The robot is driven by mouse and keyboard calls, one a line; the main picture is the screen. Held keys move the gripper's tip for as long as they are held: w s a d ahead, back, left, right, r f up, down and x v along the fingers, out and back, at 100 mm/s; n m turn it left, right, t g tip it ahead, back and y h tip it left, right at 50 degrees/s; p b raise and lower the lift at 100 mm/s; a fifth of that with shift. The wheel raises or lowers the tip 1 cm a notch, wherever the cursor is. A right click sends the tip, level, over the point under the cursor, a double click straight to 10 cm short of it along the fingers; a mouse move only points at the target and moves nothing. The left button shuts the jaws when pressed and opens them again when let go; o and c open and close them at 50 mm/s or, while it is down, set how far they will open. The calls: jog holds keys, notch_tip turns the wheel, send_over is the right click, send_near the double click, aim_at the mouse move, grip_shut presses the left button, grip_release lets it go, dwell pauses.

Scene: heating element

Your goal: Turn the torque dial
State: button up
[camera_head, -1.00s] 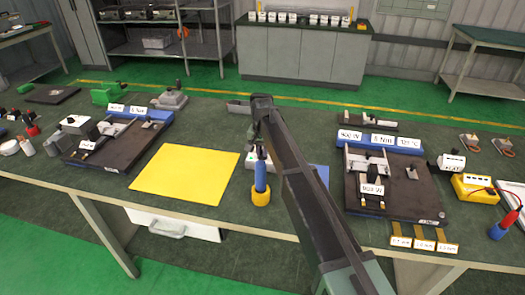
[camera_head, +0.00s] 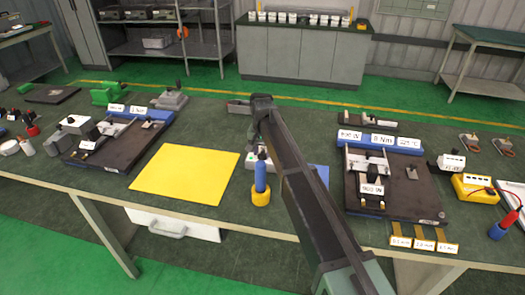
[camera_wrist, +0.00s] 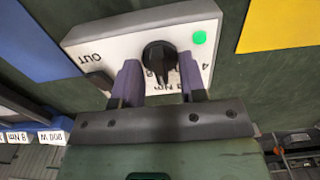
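The torque dial (camera_wrist: 159,57) is a black round knob on a light grey box (camera_wrist: 105,43) in the wrist view. Upside-down marks, including a 4, an 8 and "Nm", surround it. My gripper (camera_wrist: 159,82) has its two purple-grey fingers apart, one on each side of the knob. Gaps show between the fingers and the knob; I cannot tell how deep the fingertips reach. In the head view the box (camera_head: 262,153) is partly hidden by my arm and a blue-handled tool, and the fingertips are not clear.
A green lamp (camera_wrist: 199,37) sits beside the dial. The blue-handled tool (camera_head: 261,178) stands in a yellow base close to the box. A yellow mat (camera_head: 185,174) lies left of it. Dark fixture boards (camera_head: 395,190) (camera_head: 115,153) stand on both sides.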

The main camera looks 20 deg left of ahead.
aim_at(263, 152)
notch_tip(263, 152, up, 11)
jog(key=p, duration=1)
jog(key=shift+f, duration=0.15)
jog(key=s+d, duration=0.9)
jog(key=d, duration=0.5)
jog(key=s+d+m, duration=0.1)
jog(key=s+d, duration=0.7)
jog(key=d, duration=0.7)
jog(key=s+d, duration=0.9)
jog(key=d, duration=0.6)
jog(key=shift+s+d, duration=0.25)
jog(key=shift+s, duration=0.1)
